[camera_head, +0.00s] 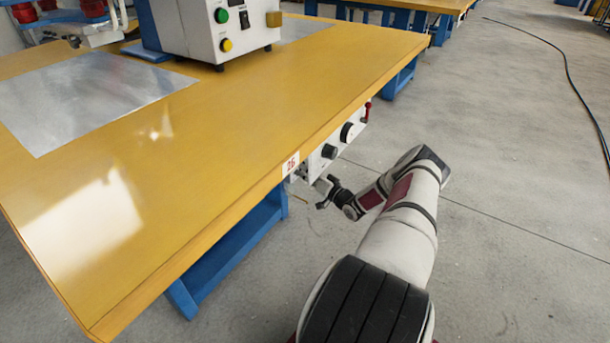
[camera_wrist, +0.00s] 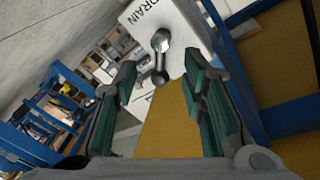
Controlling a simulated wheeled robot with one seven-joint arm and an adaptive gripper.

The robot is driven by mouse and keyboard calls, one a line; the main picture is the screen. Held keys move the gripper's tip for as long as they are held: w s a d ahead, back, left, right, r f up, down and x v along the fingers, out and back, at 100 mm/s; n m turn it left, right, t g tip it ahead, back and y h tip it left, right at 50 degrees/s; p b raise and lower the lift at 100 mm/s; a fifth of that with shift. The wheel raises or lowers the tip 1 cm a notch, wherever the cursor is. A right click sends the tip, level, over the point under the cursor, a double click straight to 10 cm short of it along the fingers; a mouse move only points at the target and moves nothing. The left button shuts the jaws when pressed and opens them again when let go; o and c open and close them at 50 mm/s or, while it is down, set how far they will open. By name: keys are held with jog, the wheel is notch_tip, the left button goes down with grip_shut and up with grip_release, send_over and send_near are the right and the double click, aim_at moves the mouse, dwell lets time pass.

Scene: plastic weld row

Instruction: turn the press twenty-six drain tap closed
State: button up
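The drain tap (camera_wrist: 160,62) is a metal lever on a white panel (camera_wrist: 183,22) marked DRAIN in the wrist view. Its round hub is up at the panel and its lever arm points down in the picture, toward the gap between my fingertips. My gripper (camera_wrist: 158,84) is open, with one green-padded finger on each side of the lever's end. I see no clear contact. In the head view my gripper (camera_head: 325,192) is at the panel under the bench edge, below the number tag (camera_head: 290,164), which looks like 26. The tap itself is hard to make out there.
Along the panel to the right are a black knob (camera_head: 329,151), another knob (camera_head: 347,132) and a red lever (camera_head: 367,112). The floor right of my arm is clear except for a cable (camera_head: 570,70).

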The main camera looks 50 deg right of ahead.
jog(key=shift+w+d, duration=0.2)
jog(key=shift+w, duration=0.55)
jog(key=shift+c, duration=0.6)
grip_shut()
jog(key=shift+a+n, duration=0.1)
jog(key=shift+n, duration=0.4)
jog(key=shift+s+a+r+n+t+y, duration=0.1)
jog(key=shift+a+n+t+y, duration=0.2)
jog(key=shift+n, duration=0.95)
jog(key=shift+w+a+f+n+t+h, duration=0.1)
jog(key=shift+n+t, duration=0.25)
jog(key=shift+n, duration=0.95)
jog(key=shift+s+a+r+n+t+y, duration=0.1)
jog(key=shift+a+n+t+y, duration=0.2)
jog(key=shift+n, duration=0.95)
jog(key=shift+d, duration=0.1)
